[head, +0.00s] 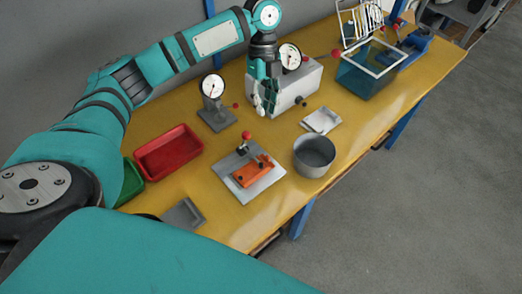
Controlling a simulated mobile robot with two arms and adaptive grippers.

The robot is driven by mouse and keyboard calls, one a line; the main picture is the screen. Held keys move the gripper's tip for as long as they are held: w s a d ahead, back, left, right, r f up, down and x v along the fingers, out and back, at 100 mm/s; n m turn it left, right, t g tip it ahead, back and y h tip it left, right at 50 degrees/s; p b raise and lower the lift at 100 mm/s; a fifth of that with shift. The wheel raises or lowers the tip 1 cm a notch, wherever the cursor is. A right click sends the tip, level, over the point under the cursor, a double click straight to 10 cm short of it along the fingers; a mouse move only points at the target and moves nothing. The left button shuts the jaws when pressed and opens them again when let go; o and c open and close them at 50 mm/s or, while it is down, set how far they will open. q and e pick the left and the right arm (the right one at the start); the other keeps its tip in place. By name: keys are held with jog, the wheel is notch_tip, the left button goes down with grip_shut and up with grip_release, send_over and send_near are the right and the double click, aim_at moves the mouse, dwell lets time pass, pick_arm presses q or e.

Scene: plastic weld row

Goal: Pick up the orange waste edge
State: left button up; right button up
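An orange piece (252,174) lies on a light grey plate fixture (262,186) near the front middle of the yellow bench. A small clamp with a red knob (246,135) stands at the fixture's back edge. I cannot make out a separate waste edge on the orange piece. My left gripper (264,108) points down behind the fixture, in front of a grey box, apart from the orange piece. Its fingers are small and close together, and I cannot tell whether they are open or shut. I see nothing held in it. My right gripper is not in view.
A grey round pot (314,155) stands right of the fixture, a red tray (168,152) left. A dial gauge stand (215,108) and the grey box (290,88) stand behind. A teal-walled bin (366,75) is farther right. My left arm crosses the left side.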

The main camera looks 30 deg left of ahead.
pick_arm(q)
jog(key=p, duration=0.1)
send_near(268, 156)
jog(key=x, duration=0.3)
jog(key=shift+f+p, duration=0.35)
jog(key=shift+s+d+f, duration=0.15)
jog(key=p+x, duration=0.1)
jog(key=x, duration=0.3)
jog(key=shift+f+p, duration=0.3)
jog(key=shift+p, duration=0.05)
jog(key=shift+s+d+f, duration=0.1)
jog(key=shift+s+f, duration=0.05)
jog(key=shift+f, duration=0.1)
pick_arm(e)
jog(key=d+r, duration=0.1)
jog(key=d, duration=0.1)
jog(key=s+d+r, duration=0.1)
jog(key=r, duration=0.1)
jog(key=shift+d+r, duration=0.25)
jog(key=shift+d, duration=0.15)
pick_arm(q)
jog(key=shift+c, duration=0.4)
grip_shut()
